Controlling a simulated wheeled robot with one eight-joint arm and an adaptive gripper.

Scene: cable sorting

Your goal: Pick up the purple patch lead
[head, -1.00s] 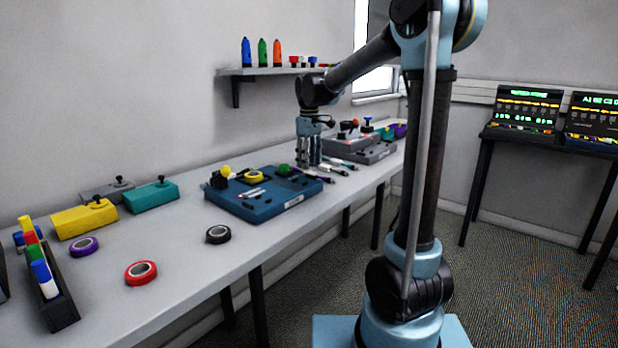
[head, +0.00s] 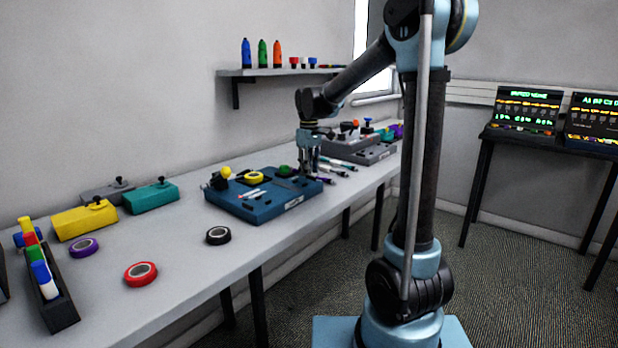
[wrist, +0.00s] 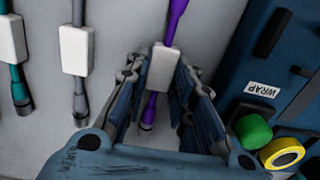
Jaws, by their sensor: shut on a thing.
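The purple patch lead (wrist: 175,20) runs up and down in the wrist view, with a white block on it and a dark tip at its lower end. My gripper (wrist: 160,70) has its two fingers on either side of the white block and is shut on the lead. In the head view my gripper (head: 309,163) points down at the table beside the blue tray. Whether the lead is clear of the tabletop cannot be told.
A grey lead (wrist: 74,45) and a teal lead (wrist: 16,75) lie to the left in the wrist view. The blue tray (wrist: 225,75) labelled WRAP is close on the right, with green and yellow rolls. A grey tray (head: 375,153) stands further along the table.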

